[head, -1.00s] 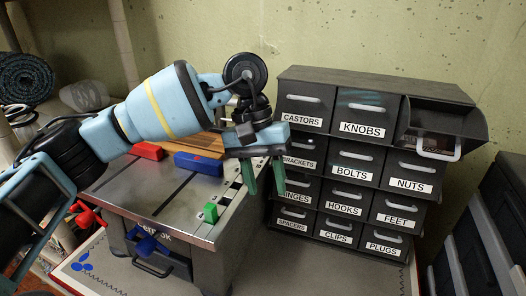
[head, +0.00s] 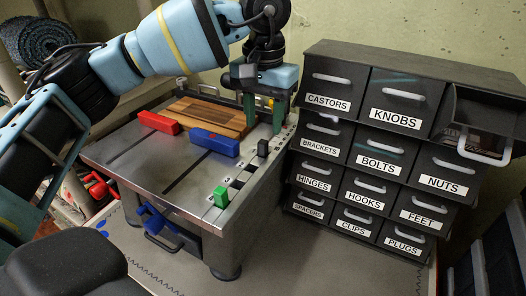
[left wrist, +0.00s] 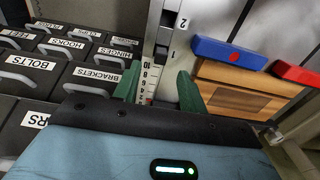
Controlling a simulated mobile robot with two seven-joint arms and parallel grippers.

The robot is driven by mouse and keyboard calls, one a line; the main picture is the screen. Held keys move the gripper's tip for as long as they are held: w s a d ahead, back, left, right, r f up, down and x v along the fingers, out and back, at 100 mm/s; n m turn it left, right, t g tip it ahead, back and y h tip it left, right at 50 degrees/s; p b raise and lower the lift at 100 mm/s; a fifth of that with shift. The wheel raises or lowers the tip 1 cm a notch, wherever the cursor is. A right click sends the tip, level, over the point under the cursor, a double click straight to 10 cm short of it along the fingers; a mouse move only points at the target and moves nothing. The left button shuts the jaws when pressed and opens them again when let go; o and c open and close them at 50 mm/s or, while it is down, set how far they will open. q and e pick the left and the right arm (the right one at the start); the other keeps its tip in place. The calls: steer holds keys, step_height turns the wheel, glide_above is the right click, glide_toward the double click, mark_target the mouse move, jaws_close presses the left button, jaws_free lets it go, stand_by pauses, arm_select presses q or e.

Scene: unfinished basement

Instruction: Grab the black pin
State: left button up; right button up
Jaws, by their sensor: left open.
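The black pin (head: 263,148) is a small dark block standing on the light numbered strip along the right edge of the metal worktable. A green pin (head: 221,196) stands on the same strip, closer to the front. My left gripper (head: 263,127) has green fingers pointing down, open and empty, above and slightly behind the black pin in the head view. It also shows in the left wrist view (left wrist: 157,85), with its fingers apart over the strip's numbers. My right gripper is not in view.
The metal worktable (head: 130,155) carries a red block (head: 158,122), a blue block (head: 214,142) and a wooden board (head: 190,109). A dark labelled drawer cabinet (head: 349,104) stands close on the right, its top right drawer (head: 486,146) pulled open. Blue handles (head: 158,222) hang at the table's front.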

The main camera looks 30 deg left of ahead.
mark_target(263, 141)
arm_select(q)
step_height(263, 141, down, 5)
steer(key=shift+s, duration=0.1)
stand_by(0.3)
jaws_close()
